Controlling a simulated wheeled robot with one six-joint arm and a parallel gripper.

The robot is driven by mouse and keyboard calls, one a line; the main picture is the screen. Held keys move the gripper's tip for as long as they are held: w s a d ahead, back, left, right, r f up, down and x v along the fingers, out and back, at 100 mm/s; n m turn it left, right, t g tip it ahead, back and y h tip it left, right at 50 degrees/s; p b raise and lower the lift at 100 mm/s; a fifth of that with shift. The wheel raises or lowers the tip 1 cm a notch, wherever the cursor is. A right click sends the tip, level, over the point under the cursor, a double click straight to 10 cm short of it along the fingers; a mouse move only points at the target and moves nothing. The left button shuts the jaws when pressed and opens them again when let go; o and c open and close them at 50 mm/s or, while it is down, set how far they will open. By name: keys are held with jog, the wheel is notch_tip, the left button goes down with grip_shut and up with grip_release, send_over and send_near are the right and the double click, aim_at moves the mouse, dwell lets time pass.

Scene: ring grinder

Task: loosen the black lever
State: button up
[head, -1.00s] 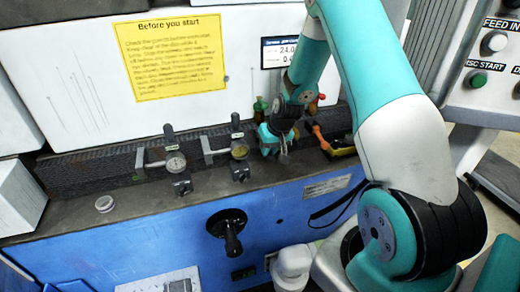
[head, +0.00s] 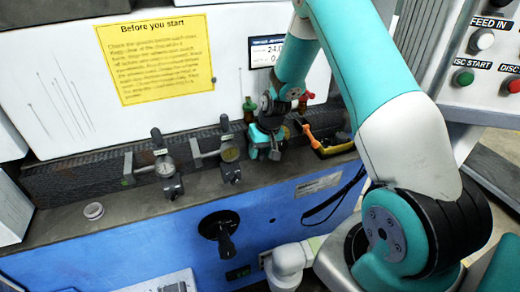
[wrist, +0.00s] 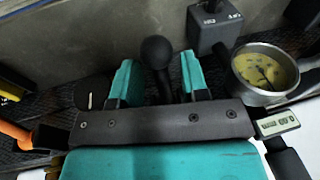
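The black lever (wrist: 157,55) has a round ball knob and a thin stem, and it shows in the wrist view between the two teal fingers of my gripper (wrist: 160,80). The fingers are apart, with a visible gap to the lever on both sides. The lever's lower stem is hidden behind the gripper body. In the head view my gripper (head: 264,146) is low over the machine's ledge, right of the dial gauges; I cannot make out the lever there.
A dial gauge (wrist: 265,72) and a grey labelled block (wrist: 215,25) stand close right of the fingers. An orange handle (wrist: 15,132) lies to the left. In the head view a second gauge (head: 165,167) stands farther left. A black crank (head: 222,232) projects from the blue front.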

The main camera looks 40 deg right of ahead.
jog(key=shift+w+r, duration=0.1)
jog(key=shift+r, duration=0.05)
jog(key=shift+r, duration=0.25)
jog(key=b+v, duration=0.3)
jog(key=v, duration=1.3)
jog(key=shift+s+r+b, duration=0.25)
jog(key=shift+r+b, duration=0.05)
jog(key=shift+b, duration=0.05)
jog(key=shift+d, duration=0.15)
jog(key=s+a+r+n+y, duration=0.1)
jog(key=s+a+r+n, duration=0.2)
jog(key=a, duration=0.8)
jog(key=s+a+n+g, duration=0.1)
jog(key=s+a+n, duration=0.2)
jog(key=s+a, duration=0.5)
jog(key=s+a+n+g+y+b, duration=0.1)
jog(key=s+a+n, duration=0.3)
jog(key=s, duration=0.9)
jog(key=a, duration=0.3)
jog(key=shift+a+r+y, duration=0.3)
jog(key=shift+a+r, duration=0.05)
jog(key=shift+a, duration=0.05)
